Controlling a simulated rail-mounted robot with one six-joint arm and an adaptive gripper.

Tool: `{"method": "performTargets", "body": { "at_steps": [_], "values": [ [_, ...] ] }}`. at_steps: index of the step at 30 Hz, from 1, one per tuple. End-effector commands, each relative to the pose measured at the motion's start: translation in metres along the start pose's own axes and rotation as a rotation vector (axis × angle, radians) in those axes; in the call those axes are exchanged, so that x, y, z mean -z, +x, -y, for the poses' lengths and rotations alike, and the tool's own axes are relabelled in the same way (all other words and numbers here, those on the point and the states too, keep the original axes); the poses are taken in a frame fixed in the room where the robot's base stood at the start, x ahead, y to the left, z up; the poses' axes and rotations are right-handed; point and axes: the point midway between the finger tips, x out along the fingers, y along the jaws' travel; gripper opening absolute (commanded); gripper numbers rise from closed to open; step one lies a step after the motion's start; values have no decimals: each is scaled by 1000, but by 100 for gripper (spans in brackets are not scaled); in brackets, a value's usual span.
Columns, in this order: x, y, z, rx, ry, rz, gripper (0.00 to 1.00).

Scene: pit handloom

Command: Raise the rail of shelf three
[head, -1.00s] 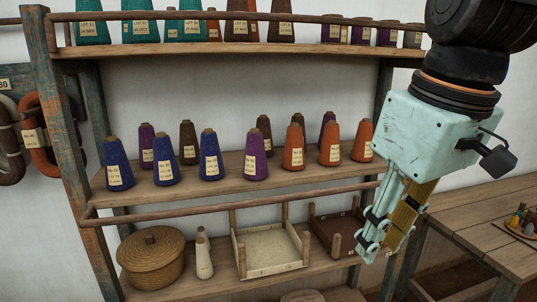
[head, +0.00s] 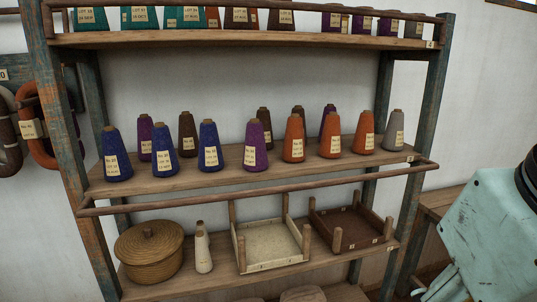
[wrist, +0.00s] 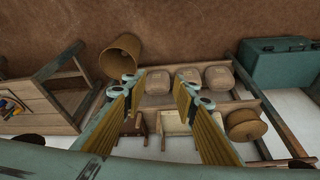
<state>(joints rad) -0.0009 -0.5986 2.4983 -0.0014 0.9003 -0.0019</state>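The shelf rack's middle shelf (head: 270,159) bears several yarn cones and a small tag at its right end, too small to read surely. Its wooden rail (head: 270,189) runs across the front, below the shelf board's level, on side arms. The top shelf's rail (head: 190,11) sits above its board, in front of cones. My gripper's pale green body (head: 490,235) is at the lower right in the head view, right of the rack and clear of the rail. In the wrist view my gripper (wrist: 157,88) is open and empty, its fingers wide apart.
The shelf below holds a lidded basket (head: 149,252), a white cone (head: 203,248), a cream tray (head: 270,249) and a brown tray (head: 352,230). A wooden table (wrist: 45,93), a floor basket (wrist: 121,58) and a teal chest (wrist: 275,65) show in the wrist view.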

Motion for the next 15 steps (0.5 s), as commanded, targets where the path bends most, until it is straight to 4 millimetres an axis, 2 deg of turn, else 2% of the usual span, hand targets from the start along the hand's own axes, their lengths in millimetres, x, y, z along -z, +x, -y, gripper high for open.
{"method": "performTargets", "body": {
  "at_steps": [15],
  "values": [
    [4,-2,0,0,-13,0,26]
  ]
}}
